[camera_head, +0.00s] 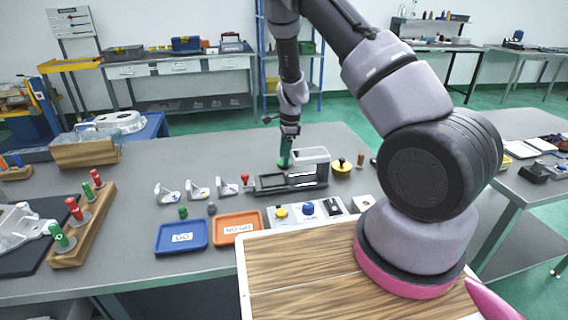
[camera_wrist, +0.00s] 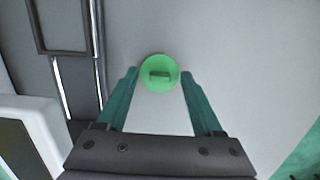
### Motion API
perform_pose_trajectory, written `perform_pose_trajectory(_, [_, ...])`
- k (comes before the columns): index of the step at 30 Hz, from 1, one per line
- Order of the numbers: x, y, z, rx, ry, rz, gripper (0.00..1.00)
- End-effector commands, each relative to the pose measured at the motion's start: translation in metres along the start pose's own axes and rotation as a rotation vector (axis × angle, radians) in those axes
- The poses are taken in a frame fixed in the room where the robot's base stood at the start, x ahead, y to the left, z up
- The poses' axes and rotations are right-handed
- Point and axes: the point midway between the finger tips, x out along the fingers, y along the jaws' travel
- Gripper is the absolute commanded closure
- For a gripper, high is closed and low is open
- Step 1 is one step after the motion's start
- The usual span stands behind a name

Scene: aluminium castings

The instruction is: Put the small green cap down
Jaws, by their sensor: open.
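The small green cap (camera_wrist: 159,73), a round disc with a raised grip bar, lies on the grey bench top in the wrist view. My gripper (camera_wrist: 160,76) is open, with one teal finger on each side of the cap. Narrow gaps show between the cap and both fingertips. In the head view my gripper (camera_head: 285,160) points down at the bench behind the black fixture. There I cannot clearly separate the cap from the green fingers.
The dark fixture with a light block (camera_head: 311,157) stands close to my gripper. A blue tray (camera_head: 181,249) and an orange tray (camera_head: 258,219) lie at the bench front. Small castings (camera_head: 197,190) stand left of the gripper.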

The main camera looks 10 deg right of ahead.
Motion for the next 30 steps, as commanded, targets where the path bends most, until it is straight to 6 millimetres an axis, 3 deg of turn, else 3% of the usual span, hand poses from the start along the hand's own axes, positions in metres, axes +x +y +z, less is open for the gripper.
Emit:
perform_pose_trajectory(5, [0.000,0.000,0.000,0.000,0.000,-0.001,0.32])
perform_pose_trajectory(6, [0.000,0.000,0.000,0.000,0.000,-0.001,0.40])
perform_pose_trajectory(11, [0.000,0.000,0.000,0.000,0.000,-0.001,1.00])
perform_pose_trajectory(22, [-0.007,-0.001,0.001,-0.002,0.000,-0.003,1.00])
perform_pose_trajectory(30, [-0.057,-0.001,0.007,-0.003,0.000,-0.004,1.00])
